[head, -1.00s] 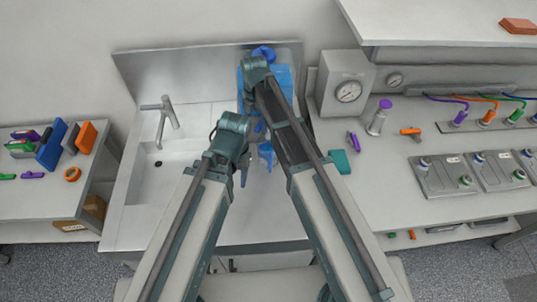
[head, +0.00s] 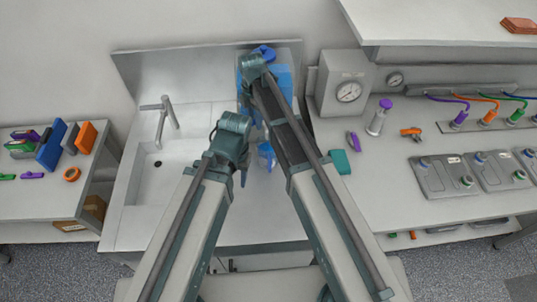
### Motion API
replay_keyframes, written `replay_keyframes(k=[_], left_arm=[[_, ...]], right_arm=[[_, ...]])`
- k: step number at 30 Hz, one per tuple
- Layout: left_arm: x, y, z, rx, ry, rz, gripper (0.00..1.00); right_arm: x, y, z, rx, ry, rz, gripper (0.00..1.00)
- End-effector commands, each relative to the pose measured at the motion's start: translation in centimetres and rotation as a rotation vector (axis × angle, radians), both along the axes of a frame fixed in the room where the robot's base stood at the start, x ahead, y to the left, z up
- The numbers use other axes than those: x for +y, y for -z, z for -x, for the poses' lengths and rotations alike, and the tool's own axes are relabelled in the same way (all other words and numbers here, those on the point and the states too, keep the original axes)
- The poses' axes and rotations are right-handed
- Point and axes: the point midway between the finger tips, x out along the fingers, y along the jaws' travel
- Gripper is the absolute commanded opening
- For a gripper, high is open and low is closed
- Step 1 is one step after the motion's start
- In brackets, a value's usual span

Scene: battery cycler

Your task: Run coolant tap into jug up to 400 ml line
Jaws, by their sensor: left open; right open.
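A blue coolant container (head: 285,82) with a darker blue cap (head: 264,51) stands at the back of the sink counter, partly hidden by my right arm. A small blue jug (head: 266,151) is on the counter in front of it, between my two arms. Its 400 ml line and liquid level are too small to tell. My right gripper (head: 254,70) is at the container, just below the cap; its fingers are mostly hidden. My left gripper (head: 243,172) is lower, just left of the jug, and open. The coolant tap is hidden behind my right arm.
A sink (head: 158,180) with a grey faucet (head: 163,116) is at the left. A teal block (head: 340,161), a purple-topped cylinder (head: 378,117) and a gauge box (head: 346,88) stand at the right. The counter's front is largely covered by my arms.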

Motion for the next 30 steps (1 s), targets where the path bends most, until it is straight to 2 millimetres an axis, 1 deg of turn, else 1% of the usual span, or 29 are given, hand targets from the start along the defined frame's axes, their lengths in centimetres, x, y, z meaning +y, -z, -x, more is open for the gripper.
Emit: replay_keyframes(k=[13, 18, 30], left_arm=[[0.00, 0.00, 0.00, 0.000, 0.000, 0.000, 0.50], [0.00, 0.00, 0.00, 0.000, 0.000, 0.000, 0.50], [0.00, -0.01, 0.00, 0.000, 0.000, 0.000, 0.50]], right_arm=[[0.26, 0.00, -0.05, 0.000, -0.008, -0.002, 0.55], [0.38, 0.00, -0.45, 0.000, 0.067, -0.003, 0.55], [0.24, -0.01, -0.20, 0.001, 0.063, -0.002, 0.55]])
